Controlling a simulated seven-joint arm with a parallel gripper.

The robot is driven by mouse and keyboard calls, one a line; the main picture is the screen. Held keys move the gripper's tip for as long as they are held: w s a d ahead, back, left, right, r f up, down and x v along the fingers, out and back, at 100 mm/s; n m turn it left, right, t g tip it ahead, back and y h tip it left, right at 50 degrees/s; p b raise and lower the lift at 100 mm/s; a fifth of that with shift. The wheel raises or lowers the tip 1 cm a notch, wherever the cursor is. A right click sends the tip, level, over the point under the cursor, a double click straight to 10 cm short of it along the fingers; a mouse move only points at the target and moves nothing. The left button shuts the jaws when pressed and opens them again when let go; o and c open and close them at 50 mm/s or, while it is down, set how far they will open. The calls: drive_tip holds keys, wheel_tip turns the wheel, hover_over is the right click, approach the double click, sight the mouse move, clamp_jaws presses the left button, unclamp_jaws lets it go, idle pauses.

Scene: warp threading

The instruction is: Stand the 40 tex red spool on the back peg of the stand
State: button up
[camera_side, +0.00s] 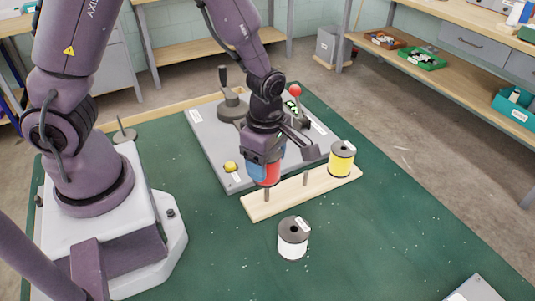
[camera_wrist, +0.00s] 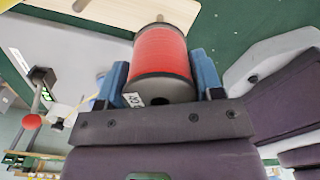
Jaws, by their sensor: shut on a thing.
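My gripper (camera_side: 264,172) is shut on the red spool (camera_side: 267,174), with a blue finger on each side of it. In the wrist view the red spool (camera_wrist: 161,55) shows its dark flanges and a white label that seems to read 40. The wooden stand (camera_side: 288,198) lies on the green mat. A bare peg (camera_side: 267,194) shows just below the held spool; a peg tip (camera_wrist: 160,18) also shows just past the spool's far end in the wrist view. Another bare peg (camera_side: 306,177) stands mid-board. I cannot tell whether spool and peg touch.
A yellow spool (camera_side: 342,160) stands at the right end of the stand. A white spool (camera_side: 292,240) stands on the mat in front. A grey plate (camera_side: 213,145) with a lever, a red knob (camera_side: 295,90) and a yellow button (camera_side: 231,167) lies behind.

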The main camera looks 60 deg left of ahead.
drive_tip(key=shift+f, duration=2.9)
drive_tip(key=shift+f, duration=0.75)
drive_tip(key=o, duration=1)
drive_tip(key=shift+r, duration=0.1)
